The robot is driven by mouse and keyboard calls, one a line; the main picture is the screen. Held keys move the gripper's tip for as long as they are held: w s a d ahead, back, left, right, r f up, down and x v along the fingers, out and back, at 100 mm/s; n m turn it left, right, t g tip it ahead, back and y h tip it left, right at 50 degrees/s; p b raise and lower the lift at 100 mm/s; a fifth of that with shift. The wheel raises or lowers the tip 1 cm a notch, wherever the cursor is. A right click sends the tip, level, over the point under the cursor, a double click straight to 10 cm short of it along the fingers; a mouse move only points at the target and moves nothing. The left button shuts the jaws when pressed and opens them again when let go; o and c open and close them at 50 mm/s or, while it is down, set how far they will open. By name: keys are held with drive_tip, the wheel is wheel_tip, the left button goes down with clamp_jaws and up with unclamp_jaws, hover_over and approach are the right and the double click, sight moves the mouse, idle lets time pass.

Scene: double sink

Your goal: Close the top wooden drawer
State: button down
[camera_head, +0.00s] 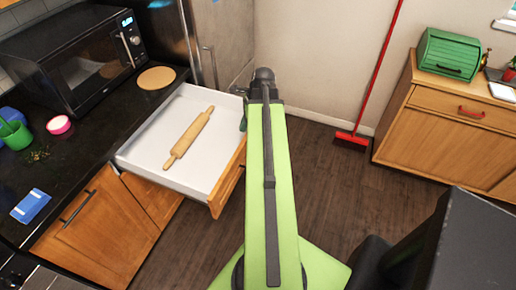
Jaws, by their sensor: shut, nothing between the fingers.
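The top wooden drawer (228,182) stands pulled out from the dark counter on the left, its white inside showing. A wooden rolling pin (188,136) lies in it. My green arm reaches up the middle of the view, across the right side of the drawer front, and hides part of it. The dark end of my gripper (241,92) shows only in part, left of the arm's tip near the drawer's far right corner. It is shut and holds nothing. I cannot tell whether it touches the drawer.
A microwave (85,58), a round board (156,78), a pink bowl (59,125) and a blue packet (31,206) are on the counter. A red broom (352,138) leans on the wall. A wooden cabinet (440,140) is at right. The floor between is clear.

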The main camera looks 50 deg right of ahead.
drive_tip(key=s+d+f+m+t+b, duration=0.1)
drive_tip(key=s+d+f+m, duration=0.1)
drive_tip(key=s+d+m, duration=0.45)
drive_tip(key=d+b+x, duration=0.1)
drive_tip(key=b+x, duration=0.8)
drive_tip(key=shift+w+f+n+h, duration=0.2)
drive_tip(key=shift+f+n+h, duration=0.15)
drive_tip(key=shift+n, duration=0.1)
drive_tip(key=shift+a, duration=0.15)
